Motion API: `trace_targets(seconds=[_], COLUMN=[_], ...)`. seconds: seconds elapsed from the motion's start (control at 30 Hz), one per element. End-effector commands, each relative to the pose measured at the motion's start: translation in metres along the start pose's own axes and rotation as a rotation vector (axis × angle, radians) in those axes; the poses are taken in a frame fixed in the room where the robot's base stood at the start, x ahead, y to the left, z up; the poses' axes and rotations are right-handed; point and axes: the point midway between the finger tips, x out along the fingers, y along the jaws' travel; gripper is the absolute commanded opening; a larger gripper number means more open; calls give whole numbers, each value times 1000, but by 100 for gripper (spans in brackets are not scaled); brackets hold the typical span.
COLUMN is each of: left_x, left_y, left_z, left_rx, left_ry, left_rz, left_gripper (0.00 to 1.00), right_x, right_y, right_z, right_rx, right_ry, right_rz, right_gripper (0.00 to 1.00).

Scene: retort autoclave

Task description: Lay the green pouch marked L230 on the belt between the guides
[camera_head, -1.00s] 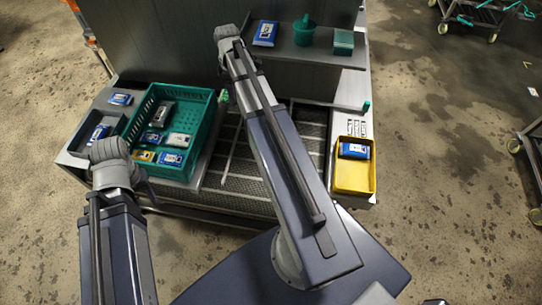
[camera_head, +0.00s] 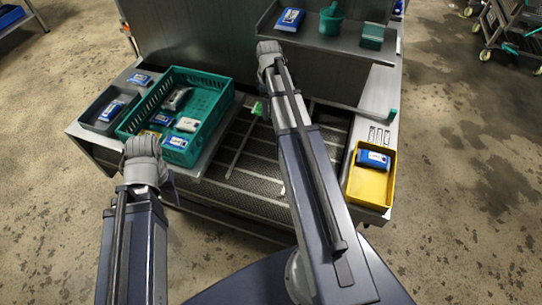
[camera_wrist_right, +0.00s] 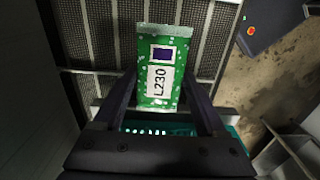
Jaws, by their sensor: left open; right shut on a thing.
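The green pouch marked L230 (camera_wrist_right: 158,88) is upright in the right wrist view, its label and dark square facing the camera. My right gripper (camera_wrist_right: 162,112) is shut on its lower part. In the head view, only a small green piece (camera_head: 258,108) shows beside my right arm, which hides the rest of that gripper. The mesh belt (camera_head: 262,148) lies below, with a thin guide bar (camera_head: 240,148) along its left; my right arm covers part of the belt. My left gripper (camera_head: 150,165) is open and empty near the crate's front left corner.
A teal crate (camera_head: 207,127) with several pouches stands left of the belt, beside a grey tray (camera_head: 92,112) holding a blue pouch. A yellow bin (camera_head: 368,186) with a blue pouch is at right. A shelf (camera_head: 335,42) with a green pot crosses the back.

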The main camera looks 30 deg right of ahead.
Motion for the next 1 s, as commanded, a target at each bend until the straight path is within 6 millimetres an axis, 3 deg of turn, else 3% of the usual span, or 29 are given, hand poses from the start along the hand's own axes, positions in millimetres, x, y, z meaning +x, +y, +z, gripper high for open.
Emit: trace_targets(seconds=[0.17,0.6,0.8,1.0], left_x=[22,104,123,128], left_y=[2,10,12,12], left_z=[-1,-6,-7,-8], left_rx=[0,0,0,0], left_ry=[0,0,0,0], left_rz=[0,0,0,0], left_gripper=[50,50,50,50], right_x=[22,104,124,129], right_y=[0,0,0,0], right_z=[0,0,1,1], right_rx=[142,1134,1436,1559], right_ry=[0,0,0,0], right_rz=[0,0,0,0], right_gripper=[15,15,15,15])
